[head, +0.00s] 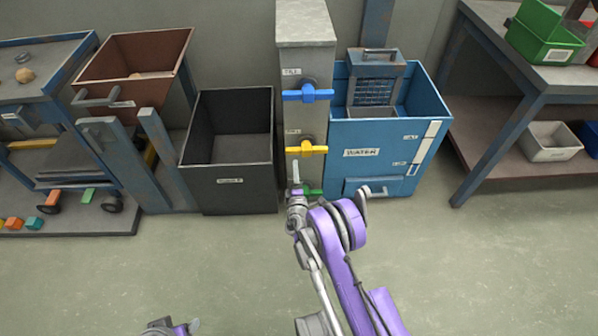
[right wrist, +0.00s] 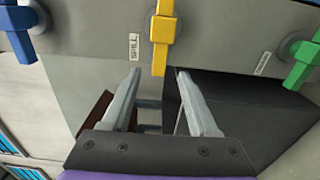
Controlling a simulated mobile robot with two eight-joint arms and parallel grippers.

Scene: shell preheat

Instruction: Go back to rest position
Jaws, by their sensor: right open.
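My right gripper (head: 298,178) is at the front of the grey valve column (head: 305,25), below the yellow handle (head: 306,148) and close to the green handle (head: 313,192), which is partly hidden. In the right wrist view, my right gripper (right wrist: 157,72) is open, with nothing between its fingers. The yellow handle (right wrist: 163,32) is just beyond the fingertips there. The blue handle (right wrist: 15,30) is to the left and the green handle (right wrist: 303,58) to the right. A small part of my left arm, perhaps the left gripper (head: 172,328), shows at the bottom edge; its jaws are unclear.
A blue water tank (head: 388,132) stands right of the column, holding a basket (head: 375,80). A dark open bin (head: 230,185) stands left, with a brown bin (head: 140,75) beyond. A workbench (head: 495,90) is at right, a cart (head: 50,95) at left. The front floor is clear.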

